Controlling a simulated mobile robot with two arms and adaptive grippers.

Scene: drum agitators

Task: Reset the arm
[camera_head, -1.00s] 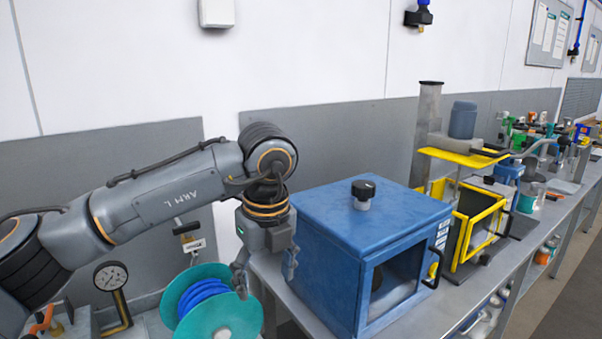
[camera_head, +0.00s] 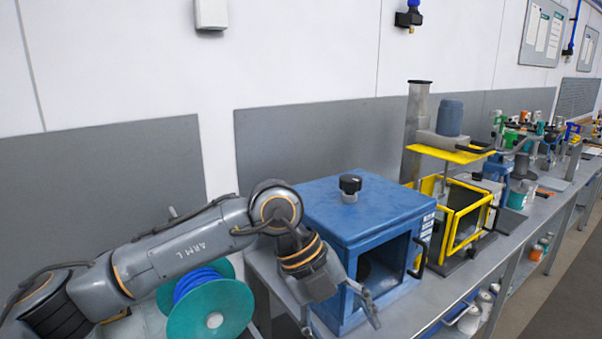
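My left arm reaches in from the left of the head view. Its gripper (camera_head: 340,318) hangs at the front left corner of the blue box, near the bench edge. Its two fingers are spread apart with nothing visible between them. The gripper overlaps the lower left of the box front in the picture; I cannot tell whether it touches. My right arm is not in view.
The blue box (camera_head: 335,215) with a black top knob (camera_head: 350,187) and an open front stands on the grey bench. A yellow-framed machine (camera_head: 466,226) stands right. Several tools fill the far bench.

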